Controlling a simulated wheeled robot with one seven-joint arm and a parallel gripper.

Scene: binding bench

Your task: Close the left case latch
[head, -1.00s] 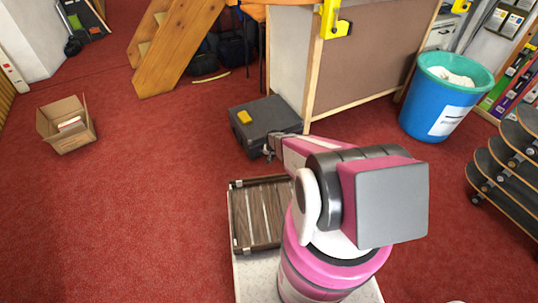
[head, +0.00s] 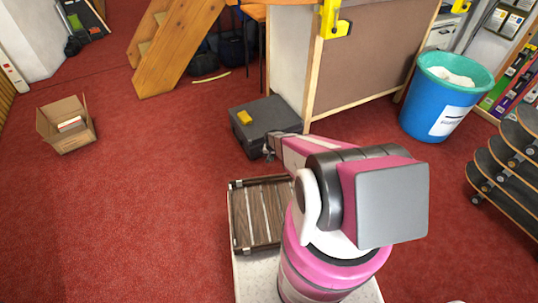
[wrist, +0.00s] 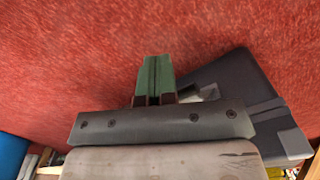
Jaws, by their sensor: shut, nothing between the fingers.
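The dark grey case (head: 275,112) lies shut on the red carpet ahead of my arm. In the wrist view the case (wrist: 232,75) stands tilted at the right. A small pale metal piece on its near side, possibly a latch (wrist: 207,93), shows just right of my fingers and is partly hidden. I cannot tell whether it is the left latch, or open or shut. My gripper (wrist: 157,78) has its green fingertips together, with nothing between them. In the head view my gripper (head: 268,152) is at the case's near front side; contact cannot be told.
A yellow object (head: 244,117) lies on the case lid. A dark wooden slatted box (head: 257,215) sits close in front of me. A brown panel (head: 360,70) stands right behind the case. A blue bin (head: 428,112) is farther right. Open carpet lies left, beyond it a cardboard box (head: 78,138).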

